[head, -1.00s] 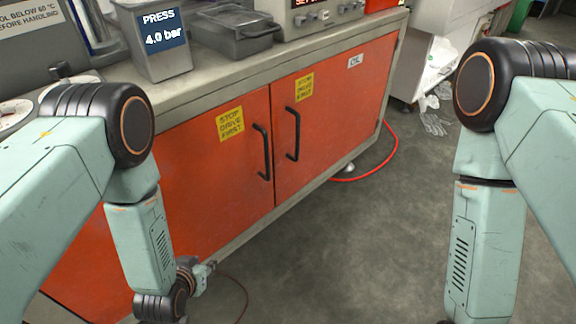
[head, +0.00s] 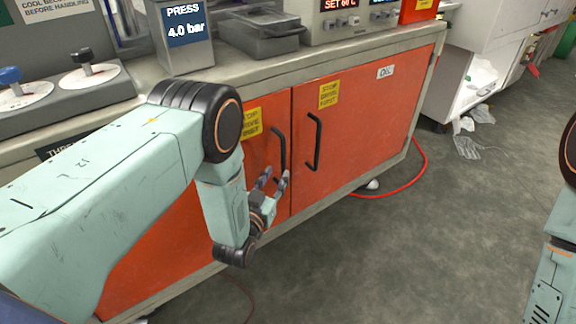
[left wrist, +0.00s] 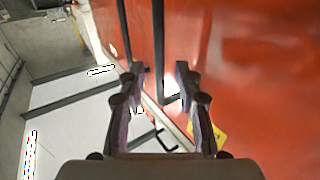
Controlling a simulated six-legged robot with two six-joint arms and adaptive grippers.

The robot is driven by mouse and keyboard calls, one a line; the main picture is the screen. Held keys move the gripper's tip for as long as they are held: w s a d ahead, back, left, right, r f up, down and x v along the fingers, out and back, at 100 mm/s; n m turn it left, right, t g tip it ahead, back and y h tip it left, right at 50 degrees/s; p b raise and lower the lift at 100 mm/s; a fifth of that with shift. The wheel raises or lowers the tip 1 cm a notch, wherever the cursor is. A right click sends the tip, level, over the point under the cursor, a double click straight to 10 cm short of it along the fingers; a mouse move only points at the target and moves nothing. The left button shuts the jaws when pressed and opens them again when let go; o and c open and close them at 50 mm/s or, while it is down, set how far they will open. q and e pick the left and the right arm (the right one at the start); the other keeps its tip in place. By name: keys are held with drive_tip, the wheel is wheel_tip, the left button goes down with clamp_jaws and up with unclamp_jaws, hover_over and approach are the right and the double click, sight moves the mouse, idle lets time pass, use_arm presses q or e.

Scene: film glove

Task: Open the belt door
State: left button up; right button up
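Two orange cabinet doors under the bench carry yellow stop-drive-first labels and black vertical bar handles: the left door (head: 183,225) and the right door (head: 360,130). I cannot tell which is the belt door. Both look shut. My left gripper (head: 273,178) is open, just in front of the lower end of the left door's handle (head: 278,148). In the left wrist view the gripper (left wrist: 158,72) has its fingers apart, and a black handle bar (left wrist: 158,35) shows between them. Touch is not clear. My right gripper is out of view.
The bench top (head: 230,71) overhangs the doors and holds a press display (head: 186,35), a grey lidded tray (head: 262,35) and a controller. A red hose (head: 415,172) lies on the floor at the cabinet's right end. The floor in front is clear.

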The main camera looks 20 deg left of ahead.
sight(282, 166)
use_arm(q)
drive_tip(key=w+b, duration=0.1)
drive_tip(key=w, duration=0.1)
drive_tip(key=w+b, duration=0.1)
drive_tip(key=w, duration=0.2)
drive_tip(key=shift+d+f, duration=0.15)
drive_tip(key=shift+w+d, duration=0.15)
drive_tip(key=shift+w, duration=0.4)
clamp_jaws()
